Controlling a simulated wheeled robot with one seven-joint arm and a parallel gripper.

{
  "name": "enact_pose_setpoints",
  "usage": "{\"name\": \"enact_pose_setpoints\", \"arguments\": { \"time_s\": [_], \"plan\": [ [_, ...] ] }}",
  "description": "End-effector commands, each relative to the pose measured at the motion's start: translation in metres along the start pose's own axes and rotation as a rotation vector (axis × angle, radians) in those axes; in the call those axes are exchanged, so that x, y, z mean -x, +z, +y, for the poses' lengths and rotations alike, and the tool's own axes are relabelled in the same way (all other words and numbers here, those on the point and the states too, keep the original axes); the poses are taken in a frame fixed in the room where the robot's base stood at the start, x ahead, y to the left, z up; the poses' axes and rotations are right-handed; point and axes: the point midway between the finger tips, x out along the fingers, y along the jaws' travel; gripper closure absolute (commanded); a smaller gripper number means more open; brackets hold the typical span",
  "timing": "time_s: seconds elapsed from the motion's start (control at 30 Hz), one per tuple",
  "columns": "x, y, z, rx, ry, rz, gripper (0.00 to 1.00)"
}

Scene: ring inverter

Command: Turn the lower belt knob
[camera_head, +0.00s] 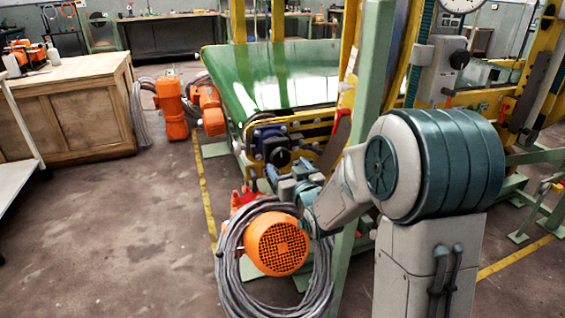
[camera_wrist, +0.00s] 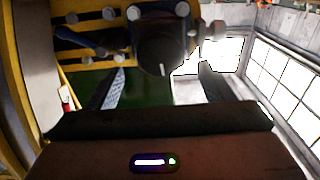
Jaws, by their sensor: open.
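The lower belt knob (camera_head: 280,157) is black and round, on a blue plate at the near end of the green conveyor belt (camera_head: 285,75). In the wrist view the dark knob (camera_wrist: 160,55) is at upper centre, with a small pale mark on its face. My gripper (camera_wrist: 162,70) is open, one finger on each side of the knob and slightly below it in the picture. I see nothing between the fingers, and cannot tell whether either touches the knob. In the head view my gripper (camera_head: 271,174) is small, close to the knob, its fingers hard to make out.
Another black knob (camera_head: 459,59) is on a grey box at upper right. An orange motor (camera_head: 277,246) with coiled grey cable stands below my arm. A green post (camera_head: 364,110) rises close to my arm. A wooden cabinet (camera_head: 80,117) is at left; the floor before it is clear.

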Motion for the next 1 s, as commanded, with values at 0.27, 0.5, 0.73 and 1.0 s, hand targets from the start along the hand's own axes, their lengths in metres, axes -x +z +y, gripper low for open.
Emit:
{"name": "enact_pose_setpoints", "arguments": {
  "time_s": [0.27, 0.5, 0.73, 1.0],
  "plan": [
    [-0.038, 0.001, -0.001, 0.0, 0.0, 0.0, 0.26],
    [-0.047, 0.0, 0.0, 0.001, 0.0, -0.001, 0.26],
    [-0.046, 0.0, 0.0, 0.001, 0.0, -0.001, 0.37],
    [-0.046, 0.0, 0.0, -0.001, 0.0, -0.001, 0.71]
  ]
}}
